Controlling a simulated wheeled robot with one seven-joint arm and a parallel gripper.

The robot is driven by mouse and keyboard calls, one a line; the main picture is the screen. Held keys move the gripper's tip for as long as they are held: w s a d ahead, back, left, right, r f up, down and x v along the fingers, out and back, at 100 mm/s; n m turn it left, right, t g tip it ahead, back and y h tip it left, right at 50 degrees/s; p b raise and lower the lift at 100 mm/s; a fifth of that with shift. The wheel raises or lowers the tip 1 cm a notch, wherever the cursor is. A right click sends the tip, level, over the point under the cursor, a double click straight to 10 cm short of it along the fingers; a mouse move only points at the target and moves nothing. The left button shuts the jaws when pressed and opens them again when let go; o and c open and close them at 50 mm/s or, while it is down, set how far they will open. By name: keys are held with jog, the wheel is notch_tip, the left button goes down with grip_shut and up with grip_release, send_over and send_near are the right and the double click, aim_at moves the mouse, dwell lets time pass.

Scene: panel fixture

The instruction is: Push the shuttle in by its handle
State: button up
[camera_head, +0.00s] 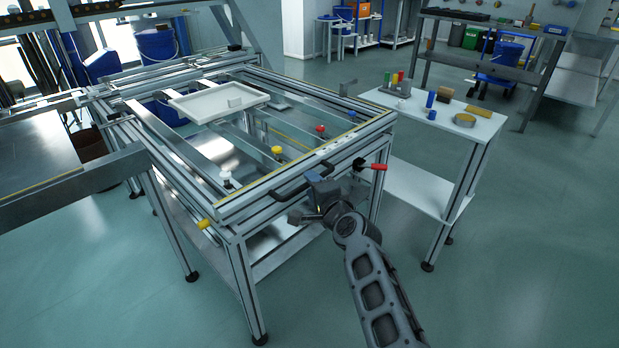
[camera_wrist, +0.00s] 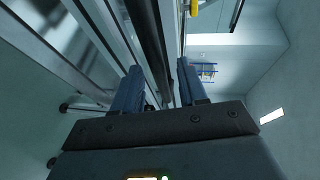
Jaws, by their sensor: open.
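The shuttle appears to be the metal frame (camera_head: 345,140) with yellow-edged rails on the aluminium stand; I cannot tell exactly where it ends and the stand begins. A dark bar handle (camera_head: 291,194) runs along its near side. My gripper (camera_head: 313,180) is at this handle, partly covering it. In the wrist view, the fingers (camera_wrist: 158,78) are apart, and the dark bar (camera_wrist: 151,40) passes between or just beyond them. Contact with either finger cannot be told.
A white tray (camera_head: 200,108) with a small block lies on the stand. A red-handled clamp (camera_head: 377,167) sticks out right of my gripper, and a yellow knob (camera_head: 204,224) at the left corner. A side table (camera_head: 478,123) with small items stands right. The near floor is clear.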

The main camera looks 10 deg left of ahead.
jog(key=p+v, duration=0.1)
jog(key=v, duration=0.4)
jog(key=shift+f+p, duration=0.15)
jog(key=shift+p, duration=0.2)
jog(key=s+d+f+n+h, duration=0.1)
jog(key=s+d+f+h, duration=0.1)
jog(key=s+d+f, duration=0.55)
jog(key=s+d+f+n+h, duration=0.1)
jog(key=s+d+n, duration=0.1)
jog(key=s+d, duration=0.55)
jog(key=s+d+n+t+h, duration=0.15)
jog(key=s+d, duration=0.25)
jog(key=s, duration=0.7)
jog(key=s+d+f+n+g+h, duration=0.1)
jog(key=s+d+h, duration=0.1)
jog(key=s+d, duration=0.5)
jog(key=s+d+r+n+h, duration=0.1)
jog(key=s+r+n, duration=0.2)
jog(key=s+r, duration=0.75)
jog(key=s+r+n+h, duration=0.1)
jog(key=s+r+n, duration=0.1)
jog(key=s+r, duration=0.8)
notch_tip(320, 180, up, 12)
jog(key=s+p, duration=0.3)
jog(key=p, duration=1.1)
jog(key=shift+d+f+t, duration=0.2)
jog(key=shift+d+t, duration=0.05)
jog(key=shift+t, duration=0.1)
